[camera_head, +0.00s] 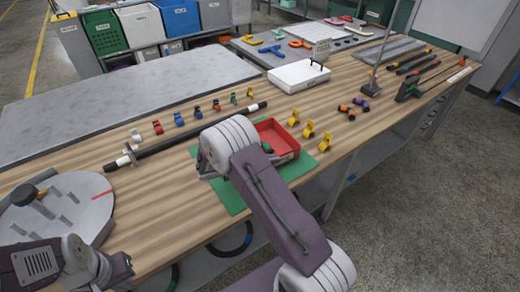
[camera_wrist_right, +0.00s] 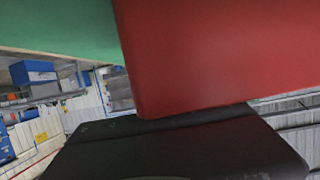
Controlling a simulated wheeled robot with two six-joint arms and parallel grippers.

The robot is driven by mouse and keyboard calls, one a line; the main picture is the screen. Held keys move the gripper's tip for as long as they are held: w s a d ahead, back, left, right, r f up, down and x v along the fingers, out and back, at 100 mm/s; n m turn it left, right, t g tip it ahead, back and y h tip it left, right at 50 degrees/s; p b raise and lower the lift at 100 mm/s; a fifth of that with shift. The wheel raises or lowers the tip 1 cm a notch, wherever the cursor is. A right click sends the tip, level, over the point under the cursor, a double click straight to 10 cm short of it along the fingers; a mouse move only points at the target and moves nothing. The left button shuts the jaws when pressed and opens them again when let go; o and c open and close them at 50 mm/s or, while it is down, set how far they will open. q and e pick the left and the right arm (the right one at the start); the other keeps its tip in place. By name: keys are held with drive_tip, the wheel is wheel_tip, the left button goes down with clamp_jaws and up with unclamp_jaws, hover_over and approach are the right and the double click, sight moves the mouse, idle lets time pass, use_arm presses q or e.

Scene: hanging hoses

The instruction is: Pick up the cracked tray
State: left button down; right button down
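A red tray (camera_head: 282,140) sits on a green mat (camera_head: 233,198) at the table's near edge in the head view. My right arm covers its left part, and I see no crack. In the right wrist view a smooth red surface of the tray (camera_wrist_right: 215,55) fills the upper right, very close. A black part of my right gripper (camera_wrist_right: 180,145) lies just below it, seemingly against it. The other finger does not show clearly, so its opening cannot be told. My left gripper (camera_head: 112,268) is low at the left, away from the tray; its fingers are unclear.
Several yellow pieces (camera_head: 309,129) stand right of the red tray. A black rod (camera_head: 195,132) lies behind it, with small coloured clips beyond. A white tray (camera_head: 298,76) is further back. A grey round stand (camera_head: 58,208) with pegs is at the left.

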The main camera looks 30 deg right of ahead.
drive_tip(key=shift+r, duration=0.55)
drive_tip(key=r, duration=0.3)
drive_tip(key=shift+s+d+r, duration=0.15)
drive_tip(key=shift+d+r, duration=0.05)
drive_tip(key=shift+d, duration=0.1)
drive_tip(key=s+d+r+b, duration=0.1)
drive_tip(key=s+d+r, duration=0.4)
drive_tip(key=d, duration=0.4)
drive_tip(key=shift+d+r, duration=0.4)
drive_tip(key=shift+r, duration=0.4)
